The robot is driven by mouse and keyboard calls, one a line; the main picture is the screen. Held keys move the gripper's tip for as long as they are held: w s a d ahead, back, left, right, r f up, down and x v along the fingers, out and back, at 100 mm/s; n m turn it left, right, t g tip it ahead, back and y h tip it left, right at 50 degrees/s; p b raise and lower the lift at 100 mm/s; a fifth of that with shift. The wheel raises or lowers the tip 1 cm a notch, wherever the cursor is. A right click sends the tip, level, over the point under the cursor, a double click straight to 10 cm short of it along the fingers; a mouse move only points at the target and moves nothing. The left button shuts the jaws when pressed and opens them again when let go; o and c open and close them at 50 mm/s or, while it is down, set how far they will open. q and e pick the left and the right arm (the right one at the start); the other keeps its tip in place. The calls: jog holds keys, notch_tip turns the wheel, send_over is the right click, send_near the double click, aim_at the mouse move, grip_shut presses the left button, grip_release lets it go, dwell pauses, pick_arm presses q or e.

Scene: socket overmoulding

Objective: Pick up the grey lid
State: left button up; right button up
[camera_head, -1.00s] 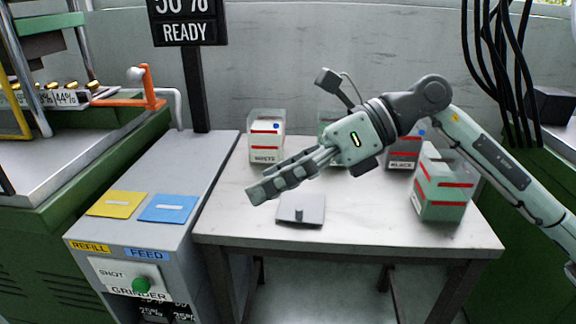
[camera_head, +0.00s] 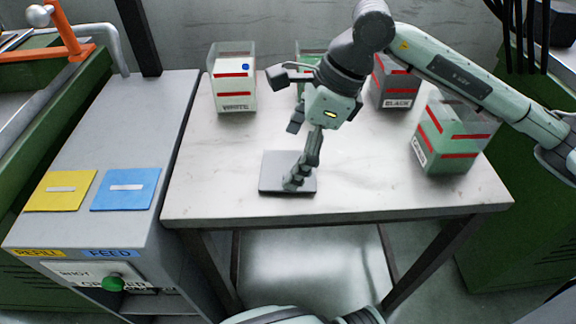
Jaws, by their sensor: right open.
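The grey lid (camera_head: 274,176) is a flat square plate lying on the pale table, near its front left part. My right gripper (camera_head: 293,184) points down over the lid, with its fingertips at the lid's right half. It is open. The fingers hide the middle and right part of the lid, including any handle there. I cannot tell whether the fingertips touch the lid. My left gripper is not in view.
On the table (camera_head: 230,200) stand a white-labelled bin (camera_head: 233,92), a black-labelled bin (camera_head: 394,88), a green bin (camera_head: 447,140) and one partly hidden behind my arm. The grinder, with yellow (camera_head: 60,190) and blue (camera_head: 126,189) plates on top, stands left. The table's front is clear.

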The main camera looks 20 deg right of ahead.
jog(key=shift+x, duration=0.8)
jog(key=shift+c, duration=0.6)
jog(key=c, duration=1.7)
jog(key=shift+d, duration=0.1)
jog(key=c, duration=0.3)
